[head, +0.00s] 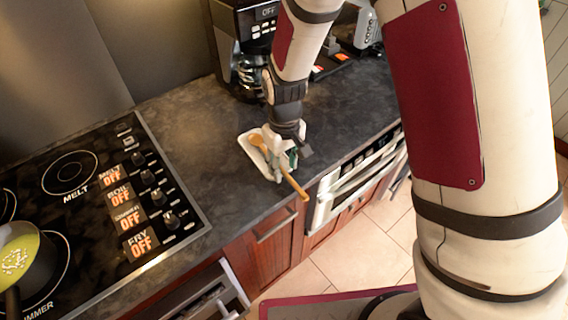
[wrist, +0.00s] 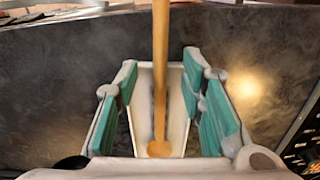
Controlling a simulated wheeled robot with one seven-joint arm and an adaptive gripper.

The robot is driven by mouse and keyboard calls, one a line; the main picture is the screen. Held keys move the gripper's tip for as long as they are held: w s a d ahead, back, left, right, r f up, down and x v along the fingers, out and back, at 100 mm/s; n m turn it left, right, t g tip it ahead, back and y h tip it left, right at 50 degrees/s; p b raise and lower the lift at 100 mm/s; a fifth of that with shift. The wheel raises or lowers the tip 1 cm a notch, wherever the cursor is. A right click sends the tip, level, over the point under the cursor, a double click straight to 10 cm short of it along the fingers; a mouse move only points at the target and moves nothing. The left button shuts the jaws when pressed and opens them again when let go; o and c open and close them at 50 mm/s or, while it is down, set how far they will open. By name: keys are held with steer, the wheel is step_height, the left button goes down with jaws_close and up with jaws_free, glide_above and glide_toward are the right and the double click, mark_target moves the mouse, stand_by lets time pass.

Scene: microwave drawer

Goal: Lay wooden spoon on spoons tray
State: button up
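The wooden spoon (head: 292,185) lies over the white spoons tray (head: 246,146) on the dark counter. Its rounded end (wrist: 159,148) is over the tray, and its handle sticks out past the counter's front edge. My gripper (head: 284,161) is low over the tray. In the wrist view, its teal-padded fingers (wrist: 161,85) stand apart on either side of the spoon, with a gap on each side. The white tray (wrist: 177,125) shows beneath the spoon between the fingers. Whether the spoon rests fully on the tray is hard to tell.
A black stove (head: 80,200) with a pan (head: 25,262) is at the left. A coffee machine (head: 240,50) stands behind my gripper. An open drawer (head: 205,300) is below at the front. The counter (head: 200,125) between stove and tray is clear.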

steer(key=o, duration=0.5)
steer(key=s+d+r+m+t, duration=0.1)
steer(key=d+r, duration=0.1)
steer(key=r, duration=0.8)
steer(key=s+d+r, duration=0.1)
steer(key=d+r, duration=0.1)
steer(key=r, duration=0.7)
steer(key=s+d+r+m+t, duration=0.1)
steer(key=s+d+r, duration=0.2)
steer(key=s, duration=0.2)
steer(key=s+d+r+m+t, duration=0.2)
steer(key=s+d+r, duration=0.2)
steer(key=s, duration=0.2)
steer(key=s+d+r+m+t, duration=0.1)
steer(key=s+d+r+m, duration=0.1)
steer(key=s+d+r, duration=0.2)
steer(key=shift+s+d+r+t, duration=0.1)
steer(key=shift+s+t, duration=0.2)
steer(key=shift+s, duration=0.5)
